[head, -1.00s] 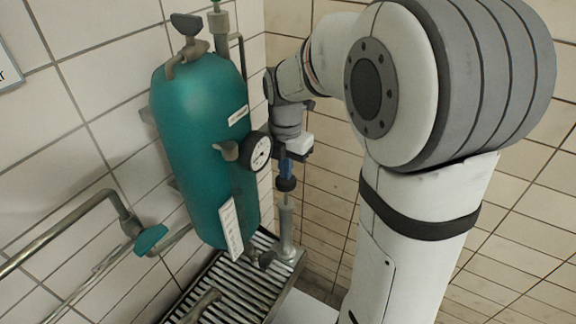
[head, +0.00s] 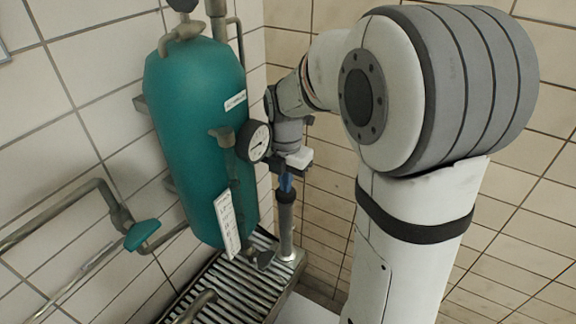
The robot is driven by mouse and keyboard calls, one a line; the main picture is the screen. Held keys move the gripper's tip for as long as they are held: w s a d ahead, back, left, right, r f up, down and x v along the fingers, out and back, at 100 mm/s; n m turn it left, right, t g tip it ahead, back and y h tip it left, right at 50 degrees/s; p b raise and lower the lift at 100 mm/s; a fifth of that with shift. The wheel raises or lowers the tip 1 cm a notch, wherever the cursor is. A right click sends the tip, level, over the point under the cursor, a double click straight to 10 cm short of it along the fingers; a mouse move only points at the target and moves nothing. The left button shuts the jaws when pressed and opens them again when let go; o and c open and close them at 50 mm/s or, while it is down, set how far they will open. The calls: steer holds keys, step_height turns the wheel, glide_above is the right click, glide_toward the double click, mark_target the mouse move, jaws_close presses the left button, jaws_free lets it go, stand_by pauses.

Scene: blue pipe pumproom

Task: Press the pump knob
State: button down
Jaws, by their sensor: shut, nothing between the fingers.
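The pump is a slim grey upright cylinder (head: 286,228) at the back right of the slatted grate, just right of the teal tank. Its dark round knob (head: 286,195) sits on top, close down on the cylinder, with no bare rod visible between them. The knob's far side is hidden.
The teal tank (head: 198,130) stands close left of my gripper, with a round gauge (head: 254,141) sticking out towards it. A pipe with a teal-handled valve (head: 142,235) runs along the left wall. The slatted grate (head: 232,288) lies below; tiled walls stand close behind.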

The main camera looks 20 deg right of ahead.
steer(key=shift+s+f, duration=0.15)
steer(key=shift+f, duration=0.15)
steer(key=shift+r+p, duration=0.45)
steer(key=shift+r, duration=0.05)
step_height(320, 180, up, 14)
steer(key=p, duration=0.1)
steer(key=shift+f, duration=0.2)
stand_by(0.7)
